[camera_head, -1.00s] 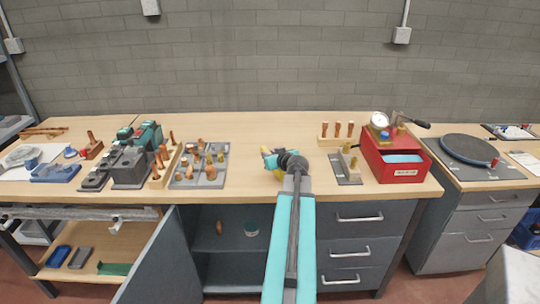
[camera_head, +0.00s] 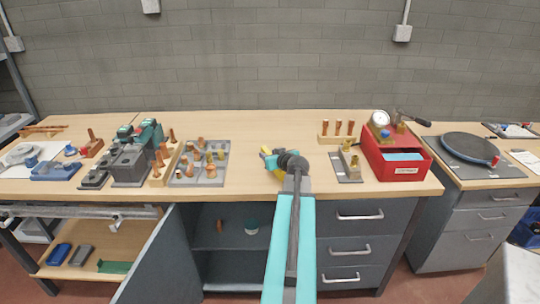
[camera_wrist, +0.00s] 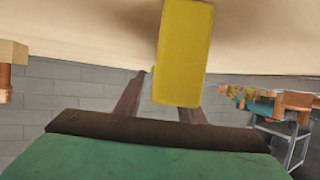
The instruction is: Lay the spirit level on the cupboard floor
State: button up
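The spirit level is a yellow bar (camera_wrist: 183,55) that fills the middle of the wrist view, between and in front of my fingers. In the head view its yellow ends (camera_head: 265,150) show on either side of my gripper (camera_head: 270,160). My gripper is shut on it, above the front part of the workbench top; any gap to the wood cannot be judged. The cupboard (camera_head: 232,263) below is open, its grey door (camera_head: 152,262) swung out to the left. My arm hides the right part of its inside.
A brown item (camera_head: 220,226) and a teal-topped can (camera_head: 251,227) stand inside the cupboard. Drawers (camera_head: 358,247) are to its right. On the bench, a grey tray of fittings (camera_head: 187,181) is left of my gripper, a small metal-block stand (camera_head: 347,171) and red case (camera_head: 401,172) right.

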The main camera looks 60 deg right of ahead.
jog(key=shift+r, duration=0.15)
jog(key=b+v, duration=0.1)
jog(key=v, duration=0.7)
jog(key=shift+s+a+b, duration=0.25)
jog(key=shift+s+b, duration=0.05)
jog(key=shift+b, duration=0.05)
jog(key=shift+s+d+r+b, duration=0.1)
jog(key=shift+b, duration=0.85)
jog(key=b, duration=0.6)
jog(key=shift+s+a+r+b, duration=0.25)
jog(key=shift+s+r+b, duration=0.1)
jog(key=shift+s, duration=0.05)
jog(key=b+v, duration=0.1)
jog(key=b, duration=0.5)
jog(key=shift+s+a, duration=0.2)
jog(key=shift+s, duration=0.05)
jog(key=shift+s+a+r+b, duration=0.1)
jog(key=shift+s+r+b, duration=0.05)
jog(key=shift+b, duration=0.45)
